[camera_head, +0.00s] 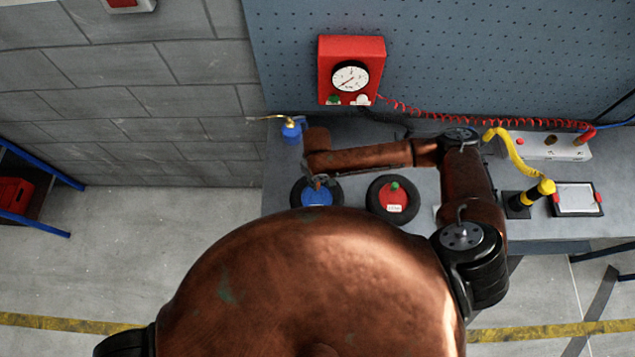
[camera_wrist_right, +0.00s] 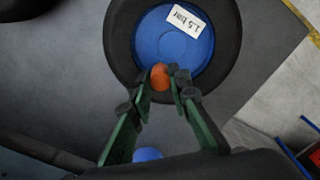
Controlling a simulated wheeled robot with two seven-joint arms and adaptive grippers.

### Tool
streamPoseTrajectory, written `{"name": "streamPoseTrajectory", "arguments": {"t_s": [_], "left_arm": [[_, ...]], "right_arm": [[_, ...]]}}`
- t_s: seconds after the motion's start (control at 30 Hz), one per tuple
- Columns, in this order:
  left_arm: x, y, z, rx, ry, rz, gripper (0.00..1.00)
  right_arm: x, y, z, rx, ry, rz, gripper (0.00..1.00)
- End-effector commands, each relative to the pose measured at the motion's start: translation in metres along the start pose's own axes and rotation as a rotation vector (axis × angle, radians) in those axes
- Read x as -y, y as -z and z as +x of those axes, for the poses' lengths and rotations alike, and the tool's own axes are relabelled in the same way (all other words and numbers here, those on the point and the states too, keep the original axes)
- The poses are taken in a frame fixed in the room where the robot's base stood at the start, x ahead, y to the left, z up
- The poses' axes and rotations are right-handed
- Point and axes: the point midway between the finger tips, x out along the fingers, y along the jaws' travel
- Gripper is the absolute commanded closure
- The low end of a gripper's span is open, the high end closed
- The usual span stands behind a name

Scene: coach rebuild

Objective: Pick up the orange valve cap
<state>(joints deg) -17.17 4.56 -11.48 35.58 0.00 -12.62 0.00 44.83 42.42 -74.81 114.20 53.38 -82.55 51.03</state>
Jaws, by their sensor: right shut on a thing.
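The orange valve cap (camera_wrist_right: 159,77) is between the fingertips of my right gripper (camera_wrist_right: 163,80) in the right wrist view. The gripper's green fingers are shut on it, over the edge of a blue-centred wheel (camera_wrist_right: 150,42) with a "1.5 bar" label. Whether the cap is still on the wheel's valve I cannot tell. In the head view my right gripper (camera_head: 317,183) reaches down at the same blue wheel (camera_head: 317,198), and the cap is too small to make out clearly. My left gripper is not in view.
A red-centred wheel (camera_head: 393,199) with a green cap lies to the right on the grey bench. A blue oil can (camera_head: 291,133) stands at the back left. A red gauge box (camera_head: 351,70) hangs behind.

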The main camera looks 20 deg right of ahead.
Motion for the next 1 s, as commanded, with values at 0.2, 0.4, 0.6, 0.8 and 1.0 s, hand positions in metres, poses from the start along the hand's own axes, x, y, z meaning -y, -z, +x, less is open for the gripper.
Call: {"name": "streamPoseTrajectory", "arguments": {"t_s": [0.2, 0.4, 0.6, 0.8, 1.0], "left_arm": [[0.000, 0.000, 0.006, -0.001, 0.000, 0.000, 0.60], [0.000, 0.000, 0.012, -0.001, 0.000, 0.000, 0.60], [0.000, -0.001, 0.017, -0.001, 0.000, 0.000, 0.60], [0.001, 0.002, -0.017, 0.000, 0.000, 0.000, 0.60], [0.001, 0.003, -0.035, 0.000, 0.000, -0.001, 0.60]], "right_arm": [[0.004, -0.016, -0.035, -0.003, 0.000, -0.004, 0.95], [0.013, -0.053, -0.080, -0.004, -0.002, -0.003, 0.95], [0.026, -0.099, -0.099, 0.001, 0.000, -0.002, 0.95], [0.032, -0.120, -0.115, 0.002, 0.000, 0.002, 0.95], [0.035, -0.131, -0.117, 0.001, 0.000, 0.000, 0.95]]}}
